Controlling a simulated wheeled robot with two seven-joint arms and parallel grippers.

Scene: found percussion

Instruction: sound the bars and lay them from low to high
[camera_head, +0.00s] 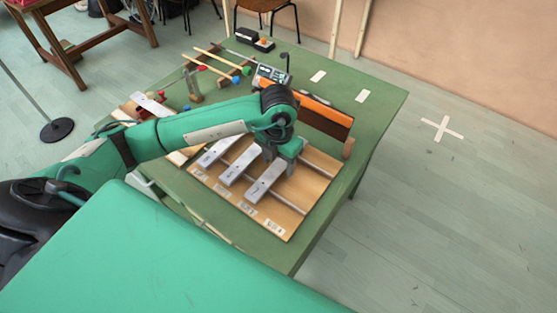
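Three grey metal bars lie side by side across the rails of a wooden board (318,163) on the green table: a left bar (214,152), a middle bar (237,165) and a right bar (262,187). Small paper labels run along the board's front edge, too small to read. Another grey bar (152,104) lies at the left of the table, beyond my arm. My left gripper (277,156) points down over the far end of the right bar. Its fingertips are partly hidden, so I cannot tell whether it touches or grips the bar. My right gripper is out of view.
A long orange and black block (320,118) stands behind the board. Mallets with coloured heads (224,81) and a small device (272,75) lie at the back. The board's right part is bare. The table's right edge (378,145) is close by.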

